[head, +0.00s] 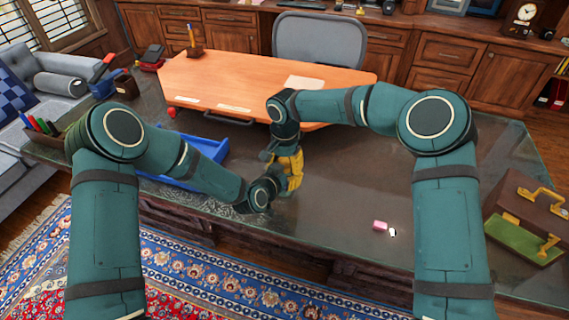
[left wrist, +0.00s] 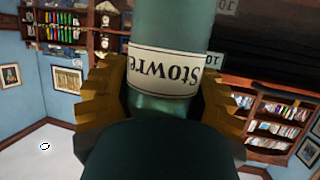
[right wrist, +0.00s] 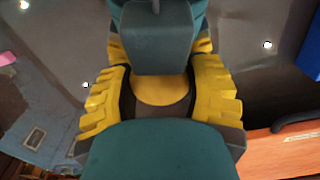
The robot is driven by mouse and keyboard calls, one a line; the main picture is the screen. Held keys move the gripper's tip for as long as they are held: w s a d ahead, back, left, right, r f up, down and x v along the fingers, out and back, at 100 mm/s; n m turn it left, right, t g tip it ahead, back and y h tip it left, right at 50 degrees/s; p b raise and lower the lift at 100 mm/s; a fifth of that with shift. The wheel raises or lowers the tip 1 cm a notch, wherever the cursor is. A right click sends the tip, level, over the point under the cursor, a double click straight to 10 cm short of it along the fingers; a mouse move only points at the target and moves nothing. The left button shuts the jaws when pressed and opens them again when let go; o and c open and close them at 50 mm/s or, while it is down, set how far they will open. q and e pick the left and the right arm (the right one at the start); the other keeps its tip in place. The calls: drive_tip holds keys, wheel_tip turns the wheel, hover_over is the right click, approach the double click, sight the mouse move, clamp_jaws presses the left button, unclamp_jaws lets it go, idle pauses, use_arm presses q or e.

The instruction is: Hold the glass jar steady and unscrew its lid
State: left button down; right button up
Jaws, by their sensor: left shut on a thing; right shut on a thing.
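In the head view, my right gripper (head: 290,158) reaches down and my left gripper (head: 294,183) comes in from the left, their yellow fingers meeting over the dark desk. In the right wrist view, my right fingers are closed around a round golden lid (right wrist: 160,90). I cannot tell whether the lid is loose.
The dark desk (head: 350,190) is mostly clear on the right, with a small pink block (head: 380,225) near its front edge. A blue tray (head: 205,146) lies left of the grippers. A brown case (head: 520,205) stands at the right end; a pen holder (head: 45,138) stands left.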

drive_tip(key=o, duration=1.3)
drive_tip(key=shift+c, duration=0.2)
drive_tip(key=shift+r, duration=2.3)
wheel_tip(320, 180, up, 3)
drive_tip(key=m, duration=0.2)
drive_tip(key=shift+m, duration=0.4)
drive_tip(key=shift+f, duration=3.8)
